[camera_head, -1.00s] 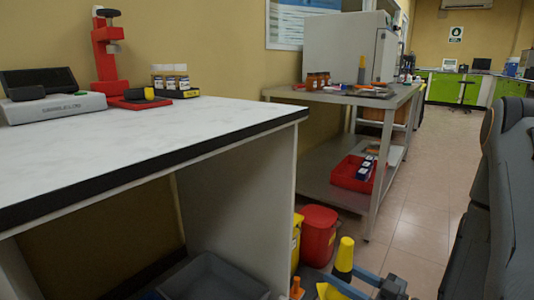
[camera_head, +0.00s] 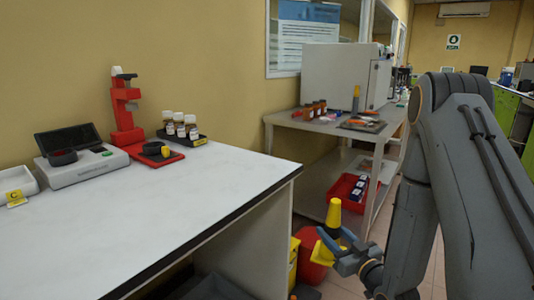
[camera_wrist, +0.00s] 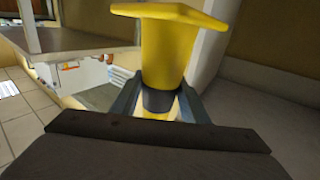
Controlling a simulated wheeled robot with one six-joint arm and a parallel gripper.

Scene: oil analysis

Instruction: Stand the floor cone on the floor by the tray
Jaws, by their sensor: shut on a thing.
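The floor cone (camera_head: 333,212) is yellow with a dark band around its middle. My gripper (camera_head: 338,243) is shut on it at about the band, and holds it raised, nearly upright, wide base down in the head view. In the wrist view the cone (camera_wrist: 172,50) fills the middle, its square base at the top edge, between the two fingers (camera_wrist: 160,103).
The white bench (camera_head: 190,205) stands at left, with a red stand (camera_head: 124,110) and small bottles on it. A red bin (camera_head: 309,262) and a yellow bin (camera_head: 293,258) stand by its end panel. A metal table (camera_head: 285,120) with a red crate (camera_head: 345,190) is behind.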

